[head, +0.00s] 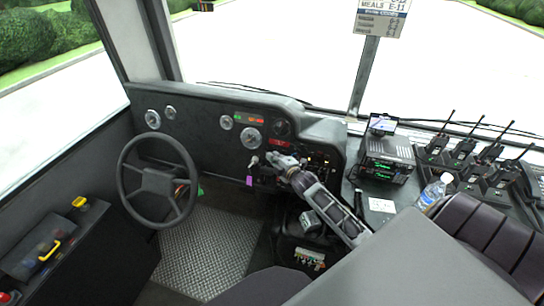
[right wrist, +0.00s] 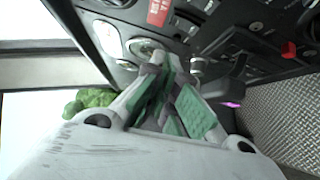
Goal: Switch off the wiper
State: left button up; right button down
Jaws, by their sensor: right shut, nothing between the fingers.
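My right gripper (head: 277,160) reaches in from the right to the dark dashboard (head: 205,140), just right of the round gauges. It is shut and empty, with its fingertips close to the panel. In the right wrist view, the green-padded fingers (right wrist: 172,88) are together beside a round knob (right wrist: 197,67); I cannot tell whether they touch it. The wiper switch cannot be singled out among the small switches and knobs. A wiper (head: 245,88) lies along the bottom of the windshield. My left gripper is not in view.
A steering wheel (head: 158,181) stands left of the gripper. A purple tag (head: 249,181) hangs below the dashboard controls. To the right are a radio unit (head: 388,158), a water bottle (head: 433,192) and several handheld radios. The floor (head: 205,250) between is clear.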

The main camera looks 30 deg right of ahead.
jog(key=r+v, duration=0.1)
jog(key=v, duration=0.6)
dwell(0.4)
jog(key=shift+d, duration=0.15)
jog(key=shift+f, duration=0.1)
dwell(0.3)
